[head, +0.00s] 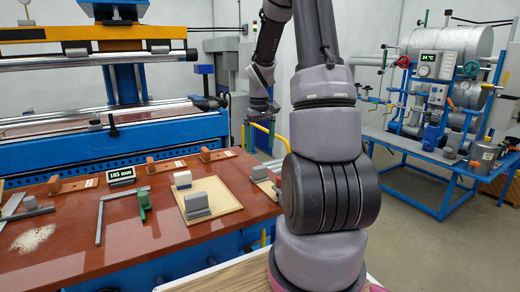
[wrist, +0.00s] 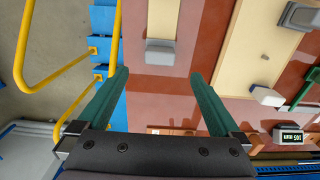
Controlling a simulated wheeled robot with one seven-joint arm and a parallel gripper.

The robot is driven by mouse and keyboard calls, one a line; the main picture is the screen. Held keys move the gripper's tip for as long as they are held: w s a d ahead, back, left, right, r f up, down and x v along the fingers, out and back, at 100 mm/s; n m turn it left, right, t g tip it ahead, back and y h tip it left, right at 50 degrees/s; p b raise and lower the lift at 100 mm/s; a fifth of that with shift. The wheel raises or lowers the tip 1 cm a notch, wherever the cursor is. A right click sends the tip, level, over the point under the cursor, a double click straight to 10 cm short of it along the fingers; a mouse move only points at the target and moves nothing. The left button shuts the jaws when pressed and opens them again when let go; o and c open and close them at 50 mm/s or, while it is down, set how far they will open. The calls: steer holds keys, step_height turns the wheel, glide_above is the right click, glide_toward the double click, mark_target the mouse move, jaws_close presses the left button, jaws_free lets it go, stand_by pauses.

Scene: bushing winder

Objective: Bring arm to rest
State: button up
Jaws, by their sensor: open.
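My gripper (wrist: 158,76) is open in the wrist view, its two green fingers apart with nothing between them. In the head view my gripper (head: 262,108) hangs near the right end of the red-brown worktable (head: 115,262). My arm rises from the base at the front and bends over toward the table's right end. In the wrist view a grey block (wrist: 160,52) on a tan board shows beyond the fingertips, apart from them. The arm's upper links run out of the top of the head view.
A tan tray (head: 228,203) holds a grey block (head: 197,204) and a white-and-blue block (head: 182,180). A display (head: 121,176) reads 105 mm. Yellow rails (head: 262,128) stand near the gripper. A blue bench (head: 420,158) with tanks and gauges stands at right. Floor between is clear.

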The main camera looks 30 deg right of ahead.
stand_by(0.4)
steer(key=s+a+r+m+t+y, duration=0.1)
steer(key=s+a+r+m+t, duration=0.1)
steer(key=s+a+r, duration=0.6)
steer(key=s+a+r+m+t+y, duration=0.1)
steer(key=s+a+r+t, duration=0.4)
steer(key=s+r, duration=0.7)
step_height(320, 180, up, 2)
steer(key=a+m, duration=0.1)
steer(key=a, duration=0.1)
steer(key=shift+s+a+r+m, duration=0.25)
steer(key=shift+a+m, duration=0.05)
steer(key=shift+a, duration=0.1)
